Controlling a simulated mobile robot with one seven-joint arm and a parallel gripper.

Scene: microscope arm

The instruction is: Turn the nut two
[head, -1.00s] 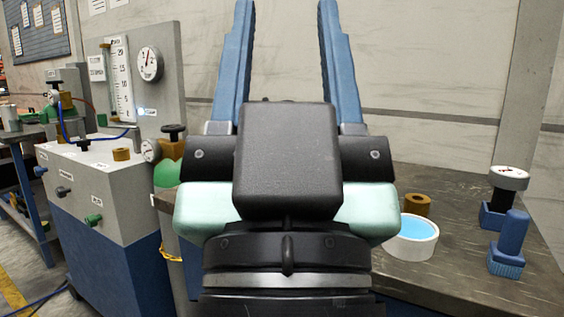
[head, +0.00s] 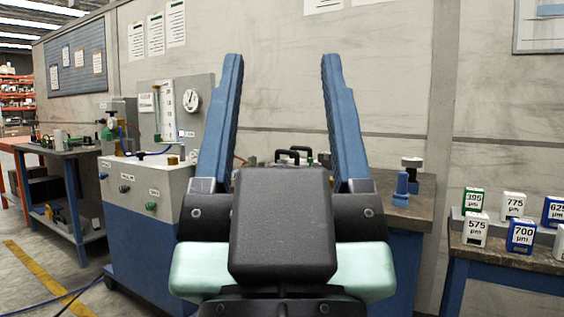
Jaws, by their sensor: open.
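My gripper (head: 281,62) fills the middle of the head view. Its two blue fingers point up and away, wide apart, with nothing between them. A grey and blue machine (head: 145,186) stands at the left, beyond my gripper. A small brass nut-like piece (head: 173,159) sits on its top, left of the left finger and well apart from it. No label tells me whether this is nut two. My gripper body and fingers hide part of the machine and of the workbench behind them.
A round gauge (head: 191,101) is on the machine's upright panel. A workbench (head: 409,212) with blue tools (head: 402,188) stands behind my gripper. Numbered boxes (head: 521,236) stand on a table at the right. A side table (head: 72,160) is at the left, with open floor in front.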

